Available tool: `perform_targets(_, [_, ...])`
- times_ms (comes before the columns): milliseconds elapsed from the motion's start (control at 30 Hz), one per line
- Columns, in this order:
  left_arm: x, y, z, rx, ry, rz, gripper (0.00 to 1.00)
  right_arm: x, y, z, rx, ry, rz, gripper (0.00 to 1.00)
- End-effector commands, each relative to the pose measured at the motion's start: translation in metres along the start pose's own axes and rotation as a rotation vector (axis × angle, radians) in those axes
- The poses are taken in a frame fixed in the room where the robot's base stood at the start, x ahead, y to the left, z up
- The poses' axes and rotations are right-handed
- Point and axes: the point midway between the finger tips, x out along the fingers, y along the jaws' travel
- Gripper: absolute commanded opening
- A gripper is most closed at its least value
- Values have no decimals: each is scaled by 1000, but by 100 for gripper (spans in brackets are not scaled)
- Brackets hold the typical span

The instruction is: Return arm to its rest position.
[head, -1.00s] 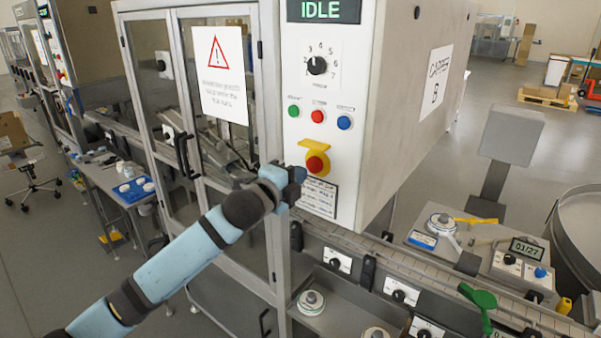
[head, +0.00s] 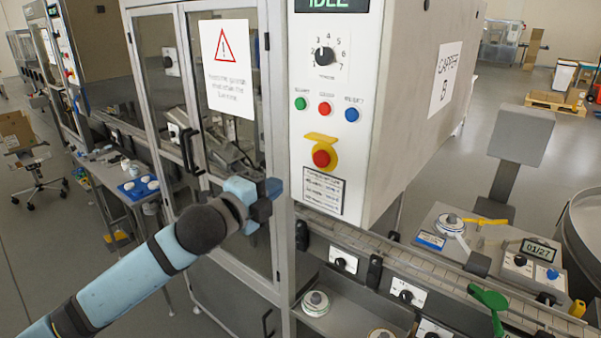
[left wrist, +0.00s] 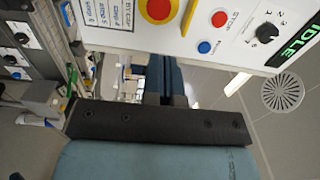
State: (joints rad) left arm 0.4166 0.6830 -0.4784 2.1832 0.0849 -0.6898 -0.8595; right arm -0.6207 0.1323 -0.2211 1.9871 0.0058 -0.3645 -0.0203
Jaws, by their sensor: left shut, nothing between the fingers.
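My left arm comes in from the lower left in the head view. Its left gripper (head: 272,190) is shut and empty, in front of the machine's door frame, left of and below the red emergency stop button (head: 321,158) on its yellow base. The fingertips are apart from the button and the panel. In the left wrist view the dark shut fingers of the left gripper (left wrist: 166,80) show at the middle, with the red button (left wrist: 160,8) at the top. My right gripper is not in view.
The white control panel (head: 335,90) carries a dial (head: 324,56), green, red and blue buttons and a display reading IDLE. Glass doors (head: 215,110) stand behind my arm. A conveyor (head: 440,275) runs below the panel to the right. Open floor (head: 40,240) lies at the left.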

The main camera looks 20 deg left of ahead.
Motion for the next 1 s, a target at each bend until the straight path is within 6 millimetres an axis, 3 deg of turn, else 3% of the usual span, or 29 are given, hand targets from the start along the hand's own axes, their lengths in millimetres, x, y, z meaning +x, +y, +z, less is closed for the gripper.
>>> perform_targets(133, [0,6,-1,-17,1,7,0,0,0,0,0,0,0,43])
perform_targets(233, [-2,32,-6,-99,3,35,0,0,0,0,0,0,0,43])
perform_targets(367, [-13,99,-18,-322,-9,105,0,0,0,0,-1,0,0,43])
perform_targets(467, [-31,161,-31,-539,-41,169,0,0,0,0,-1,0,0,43])
perform_targets(667, [-92,279,-62,-959,-166,284,0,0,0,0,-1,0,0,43])
perform_targets(800, [-150,352,-86,-1228,-296,345,0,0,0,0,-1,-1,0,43])
perform_targets(900, [-190,390,-102,-1377,-389,373,0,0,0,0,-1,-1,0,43])
perform_targets(1000, [-222,415,-114,-1479,-462,387,0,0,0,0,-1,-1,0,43])
